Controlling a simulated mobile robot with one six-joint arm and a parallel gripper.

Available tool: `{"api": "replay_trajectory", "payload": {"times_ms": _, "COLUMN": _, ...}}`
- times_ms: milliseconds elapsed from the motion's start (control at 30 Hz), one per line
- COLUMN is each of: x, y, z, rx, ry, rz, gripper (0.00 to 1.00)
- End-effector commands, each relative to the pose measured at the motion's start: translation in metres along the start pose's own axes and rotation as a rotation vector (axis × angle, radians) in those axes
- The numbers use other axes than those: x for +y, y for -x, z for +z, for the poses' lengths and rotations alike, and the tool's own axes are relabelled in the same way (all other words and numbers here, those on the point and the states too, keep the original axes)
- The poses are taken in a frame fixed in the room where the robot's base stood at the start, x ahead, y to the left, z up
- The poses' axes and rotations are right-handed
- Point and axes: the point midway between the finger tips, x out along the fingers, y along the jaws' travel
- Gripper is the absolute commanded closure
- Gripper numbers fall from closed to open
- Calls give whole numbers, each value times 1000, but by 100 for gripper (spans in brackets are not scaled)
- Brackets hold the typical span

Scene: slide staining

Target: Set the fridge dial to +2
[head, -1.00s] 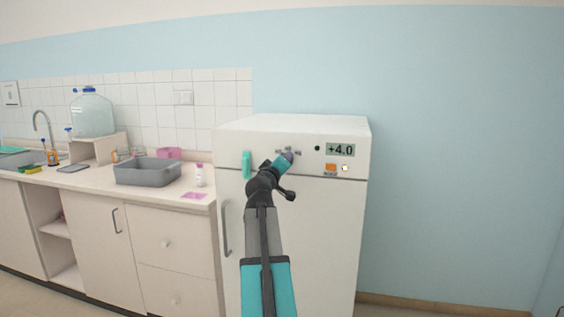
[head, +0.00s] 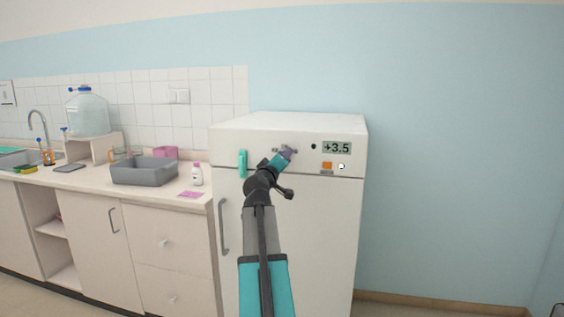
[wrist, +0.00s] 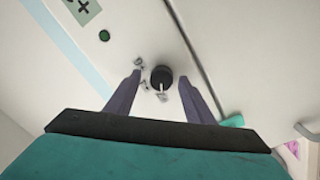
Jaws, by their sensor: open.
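The white fridge (head: 300,240) stands right of the counter. Its display (head: 337,148) reads +3.5. The dial (wrist: 161,78) is a small black knob with a white pointer mark, seen in the wrist view; in the head view my gripper hides it. My gripper (head: 289,152) is at the fridge's upper front panel. In the wrist view its two purple fingers (wrist: 160,70) are open, one on each side of the dial, with gaps showing between fingers and knob. I cannot tell how deep the fingertips reach around it.
A teal handle (head: 242,164) is left of my gripper on the panel. A dark round spot (head: 313,146) and an orange label (head: 327,166) are to the right. The counter at left holds a grey basin (head: 143,176) and a small bottle (head: 197,176). The blue wall side is clear.

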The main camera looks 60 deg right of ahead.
Motion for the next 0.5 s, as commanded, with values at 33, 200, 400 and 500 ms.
{"api": "replay_trajectory", "payload": {"times_ms": 33, "x": 0, "y": 2, "z": 0, "rx": 1, "ry": 0, "rz": 0, "gripper": 51}}
{"api": "replay_trajectory", "payload": {"times_ms": 200, "x": 0, "y": 12, "z": 0, "rx": 1, "ry": -1, "rz": -1, "gripper": 51}}
{"api": "replay_trajectory", "payload": {"times_ms": 400, "x": 0, "y": 31, "z": 0, "rx": 3, "ry": -1, "rz": -1, "gripper": 51}}
{"api": "replay_trajectory", "payload": {"times_ms": 500, "x": 0, "y": 42, "z": 1, "rx": 2, "ry": -1, "rz": 0, "gripper": 51}}
